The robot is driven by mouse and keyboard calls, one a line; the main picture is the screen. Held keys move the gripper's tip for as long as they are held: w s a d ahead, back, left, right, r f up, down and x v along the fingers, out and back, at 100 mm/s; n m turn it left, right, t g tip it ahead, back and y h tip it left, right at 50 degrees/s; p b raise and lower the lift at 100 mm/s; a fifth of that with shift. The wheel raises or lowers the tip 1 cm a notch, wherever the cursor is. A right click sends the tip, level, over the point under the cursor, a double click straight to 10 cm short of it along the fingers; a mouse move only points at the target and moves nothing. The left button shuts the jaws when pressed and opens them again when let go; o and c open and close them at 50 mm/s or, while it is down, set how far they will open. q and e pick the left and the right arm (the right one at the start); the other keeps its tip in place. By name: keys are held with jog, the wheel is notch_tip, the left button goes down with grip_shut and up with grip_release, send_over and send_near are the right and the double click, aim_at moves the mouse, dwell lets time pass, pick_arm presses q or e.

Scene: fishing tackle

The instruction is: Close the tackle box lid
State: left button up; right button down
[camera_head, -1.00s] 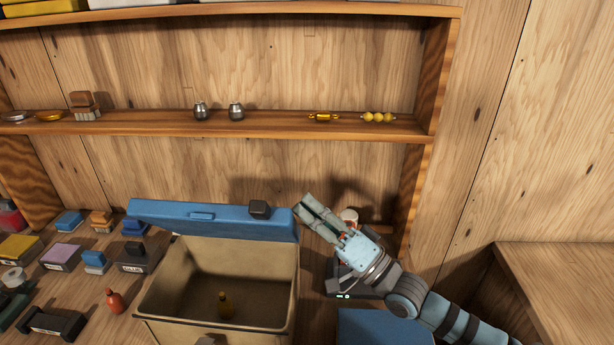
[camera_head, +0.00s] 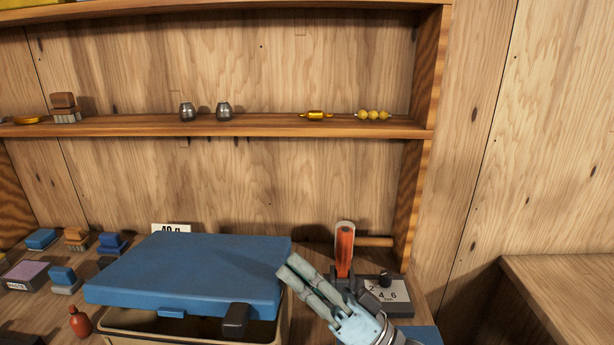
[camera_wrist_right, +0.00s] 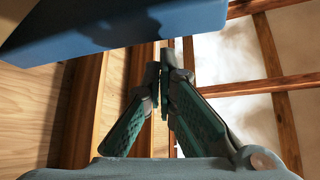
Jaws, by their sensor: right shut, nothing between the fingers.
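The tackle box (camera_head: 190,325) is a beige box with a blue lid (camera_head: 195,270). The lid is tilted low over the box, with a dark gap still showing between its front edge and the rim. A black latch (camera_head: 235,320) hangs at the lid's front right. My right gripper (camera_head: 286,270) is shut and empty, its fingertips close to the lid's right edge; I cannot tell whether they touch. In the right wrist view the blue lid (camera_wrist_right: 120,25) spans the upper left, beyond the closed fingers (camera_wrist_right: 163,85). My left gripper is out of view.
A wooden shelf (camera_head: 270,125) runs behind.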

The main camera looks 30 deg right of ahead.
jog(key=shift+r, duration=0.15)
dwell(0.3)
notch_tip(320, 180, up, 4)
jog(key=p, duration=0.5)
jog(key=s+d+f, duration=0.4)
jog(key=d+f, duration=0.2)
jog(key=shift+s+d+f+b, duration=0.15)
jog(key=shift+s+f+b, duration=0.05)
jog(key=shift+s+b, duration=0.2)
